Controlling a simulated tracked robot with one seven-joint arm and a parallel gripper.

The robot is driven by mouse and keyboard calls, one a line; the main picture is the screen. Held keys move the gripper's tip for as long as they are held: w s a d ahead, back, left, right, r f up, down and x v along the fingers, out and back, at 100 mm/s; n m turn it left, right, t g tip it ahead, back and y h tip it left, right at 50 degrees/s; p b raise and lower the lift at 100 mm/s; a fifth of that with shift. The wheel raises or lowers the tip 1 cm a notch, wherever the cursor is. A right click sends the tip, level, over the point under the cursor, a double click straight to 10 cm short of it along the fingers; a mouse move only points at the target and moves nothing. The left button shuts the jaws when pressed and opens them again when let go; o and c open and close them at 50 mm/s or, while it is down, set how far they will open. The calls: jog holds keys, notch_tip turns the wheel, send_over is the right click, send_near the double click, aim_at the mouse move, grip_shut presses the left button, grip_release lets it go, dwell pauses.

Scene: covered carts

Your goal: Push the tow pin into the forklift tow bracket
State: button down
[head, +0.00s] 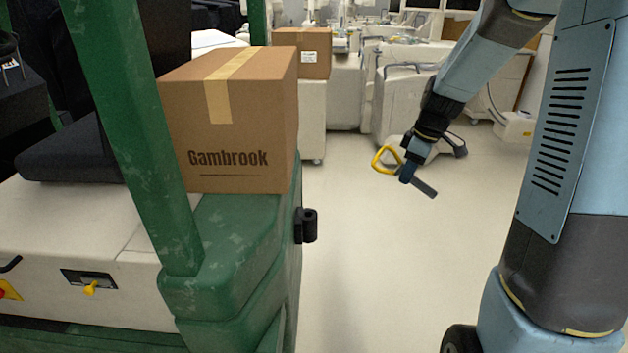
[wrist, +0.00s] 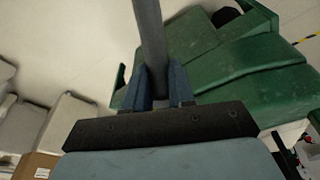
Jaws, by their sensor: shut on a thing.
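The tow pin has a yellow loop handle (head: 383,160) and a dark grey shaft (head: 424,187). My gripper (head: 407,173) is shut on the pin and holds it in the air, tilted, with the loop to the left and the shaft sloping down to the right. In the wrist view the grey shaft (wrist: 150,40) stands between my blue fingers (wrist: 160,88); its upper end leaves the picture. The black tow bracket (head: 307,225) sits on the side of the green forklift (head: 225,240), left of and below my gripper, well apart from the pin. I cannot clearly tell the bracket in the wrist view.
A Gambrook carton (head: 228,130) stands on the forklift beside a green post (head: 135,130). White covered carts (head: 400,90) and another carton (head: 302,50) stand behind. The pale floor (head: 370,270) between the forklift and my arm is clear.

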jog(key=w+a+f+m+t+y, duration=0.2)
jog(key=w+a+f+t, duration=0.3)
jog(key=a, duration=0.4)
jog(key=w+a+f+m+t+y, duration=0.25)
jog(key=w+a+f, duration=0.25)
jog(key=w+a, duration=0.25)
jog(key=w+a+f+m+t+y, duration=0.1)
jog(key=w+a+f+m+t, duration=0.1)
jog(key=w+a+f+t, duration=0.5)
jog(key=shift+s+a+f+n+g+y, duration=0.25)
jog(key=shift+s+a+f+g, duration=0.15)
jog(key=shift+a+f+g, duration=0.25)
jog(key=shift+s+a+f+n+g+y, duration=0.2)
jog(key=shift+s+a+f+g, duration=0.2)
jog(key=shift+f+g, duration=0.4)
dwell(0.7)
jog(key=shift+f, duration=2.25)
dwell(1.2)
